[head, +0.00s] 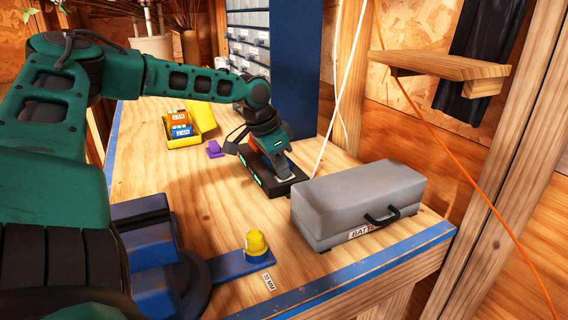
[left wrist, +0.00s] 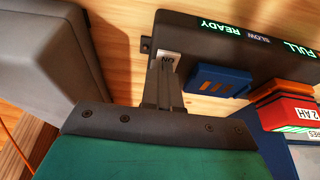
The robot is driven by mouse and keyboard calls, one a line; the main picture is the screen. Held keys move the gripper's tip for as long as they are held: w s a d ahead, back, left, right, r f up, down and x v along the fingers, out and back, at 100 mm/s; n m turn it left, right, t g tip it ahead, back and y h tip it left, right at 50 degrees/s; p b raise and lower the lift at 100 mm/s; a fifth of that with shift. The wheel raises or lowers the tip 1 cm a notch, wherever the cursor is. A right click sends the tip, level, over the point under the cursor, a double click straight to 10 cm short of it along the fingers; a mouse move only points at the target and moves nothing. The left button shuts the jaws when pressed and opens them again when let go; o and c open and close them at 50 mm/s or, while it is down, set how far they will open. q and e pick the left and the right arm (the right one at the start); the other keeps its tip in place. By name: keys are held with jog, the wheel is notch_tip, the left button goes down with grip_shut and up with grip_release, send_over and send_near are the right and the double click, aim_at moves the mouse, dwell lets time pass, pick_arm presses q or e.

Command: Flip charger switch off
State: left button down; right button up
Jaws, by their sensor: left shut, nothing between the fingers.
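The black charger (head: 296,187) lies on the wooden bench, partly hidden under my left gripper. In the left wrist view the charger (left wrist: 220,40) shows lit green words READY and FULL, with SLOW between them. The switch itself is hidden or too small to make out.
A grey case (head: 355,195) with a black handle stands close to the right of the charger. A yellow box (head: 183,141) with battery packs and a purple item (head: 214,149) lie behind left.

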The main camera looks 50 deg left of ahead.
pick_arm(q)
jog(key=shift+f, duration=0.1)
jog(key=shift+s+r, duration=0.15)
jog(key=shift+r, duration=0.45)
jog(key=p+v, duration=0.2)
jog(key=v, duration=0.9)
jog(key=shift+s+r, duration=0.2)
jog(key=shift+r, duration=0.15)
jog(key=shift+s+a, duration=0.1)
jog(key=shift+a, duration=0.05)
